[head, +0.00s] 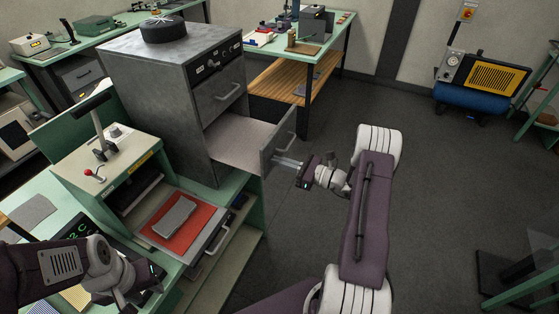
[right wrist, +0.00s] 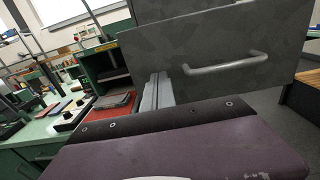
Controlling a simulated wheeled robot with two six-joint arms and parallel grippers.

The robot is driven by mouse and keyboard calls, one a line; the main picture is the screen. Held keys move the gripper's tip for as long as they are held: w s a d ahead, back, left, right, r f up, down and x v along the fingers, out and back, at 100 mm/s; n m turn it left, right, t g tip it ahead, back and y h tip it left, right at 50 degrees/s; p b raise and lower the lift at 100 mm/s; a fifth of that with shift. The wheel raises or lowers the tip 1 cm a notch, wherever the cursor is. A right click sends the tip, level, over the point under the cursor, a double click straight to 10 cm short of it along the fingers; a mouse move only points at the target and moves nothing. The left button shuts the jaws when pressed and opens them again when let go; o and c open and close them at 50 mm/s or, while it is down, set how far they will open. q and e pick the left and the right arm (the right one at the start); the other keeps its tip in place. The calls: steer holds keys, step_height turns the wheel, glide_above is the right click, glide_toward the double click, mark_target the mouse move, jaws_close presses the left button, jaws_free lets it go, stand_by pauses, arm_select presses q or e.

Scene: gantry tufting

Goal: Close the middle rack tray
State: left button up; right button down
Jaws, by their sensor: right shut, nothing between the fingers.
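The middle rack tray (head: 232,147) is a drawer pulled well out of the grey metal cabinet (head: 165,75). Its grey front (head: 281,140) has a bar handle, seen large in the right wrist view (right wrist: 226,65). My right gripper (head: 277,161) is shut and empty, with its fingers at the outer face of that front, low down. In the right wrist view the fingers (right wrist: 155,92) overlap the lower left of the front; I cannot tell whether they touch. My left gripper (head: 150,278) is at the lower left, over the green bench, away from the tray; its fingers are unclear.
An upper drawer (head: 220,92) is closed above the tray. A press (head: 108,160) with an extended red-padded drawer (head: 178,226) stands in front of the cabinet. A wooden-shelved bench (head: 290,78) is behind.

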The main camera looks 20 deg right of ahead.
steer(key=shift+w, duration=0.1)
steer(key=b+x, duration=0.3)
steer(key=x, duration=0.4)
steer(key=b+x, duration=0.2)
steer(key=x, duration=0.6)
steer(key=shift+a+f+b, duration=0.2)
steer(key=shift+a+b, duration=0.05)
steer(key=shift+b, duration=0.15)
steer(key=b+x, duration=0.2)
steer(key=x, duration=0.4)
steer(key=shift+w+r, duration=0.1)
steer(key=shift+w, duration=0.05)
steer(key=shift+r, duration=0.25)
steer(key=shift+r, duration=0.1)
